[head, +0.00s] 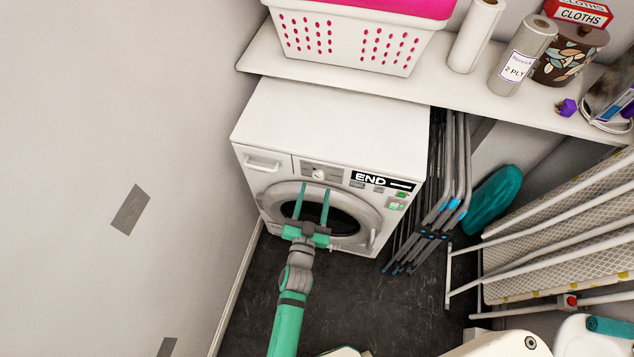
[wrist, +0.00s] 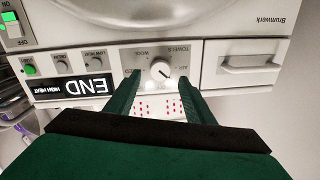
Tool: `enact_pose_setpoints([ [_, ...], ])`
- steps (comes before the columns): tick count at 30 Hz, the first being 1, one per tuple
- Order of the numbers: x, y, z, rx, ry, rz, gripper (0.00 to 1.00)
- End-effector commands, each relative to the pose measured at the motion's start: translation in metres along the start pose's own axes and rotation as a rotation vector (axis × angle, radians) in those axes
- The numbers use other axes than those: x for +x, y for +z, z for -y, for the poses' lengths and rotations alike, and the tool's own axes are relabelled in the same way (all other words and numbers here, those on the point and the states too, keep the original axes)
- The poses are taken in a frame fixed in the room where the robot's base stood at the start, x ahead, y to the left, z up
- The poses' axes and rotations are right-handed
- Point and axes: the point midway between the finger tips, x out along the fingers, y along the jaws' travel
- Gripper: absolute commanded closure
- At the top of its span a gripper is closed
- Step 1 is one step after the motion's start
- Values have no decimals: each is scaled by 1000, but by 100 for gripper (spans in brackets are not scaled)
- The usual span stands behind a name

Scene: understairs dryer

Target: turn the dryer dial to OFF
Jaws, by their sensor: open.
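The white dryer (head: 330,118) stands against the left wall under a shelf. Its dial (head: 318,174) is a small white round knob on the front panel, left of the black display reading END. In the wrist view the panel appears upside down, and the dial (wrist: 160,70) shows with a dark pointer line and labels around it, including TOWELS and WOOL. My gripper (head: 313,188) is open and empty in front of the panel. In the wrist view my gripper (wrist: 160,78) has one finger on each side of the dial; I cannot tell whether they touch it.
A drawer handle (wrist: 248,66) is beside the dial. Buttons and a green-lit switch are on the other side. A shelf (head: 480,95) with a white basket (head: 350,38) overhangs the dryer. Folded racks (head: 450,180) stand close on its right. The dark floor (head: 350,285) in front is partly clear.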

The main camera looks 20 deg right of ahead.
Motion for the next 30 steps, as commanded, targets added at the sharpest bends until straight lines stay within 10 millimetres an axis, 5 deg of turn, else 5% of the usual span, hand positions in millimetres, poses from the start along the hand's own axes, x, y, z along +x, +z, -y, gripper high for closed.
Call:
enact_pose_setpoints([
  [9, 36, 0, -1, 0, 2, 0, 51],
  [23, 44, 0, 0, 0, -1, 1, 51],
  [28, 44, 0, 0, 0, -1, 1, 87],
  [30, 44, 0, 0, 0, -1, 1, 92],
])
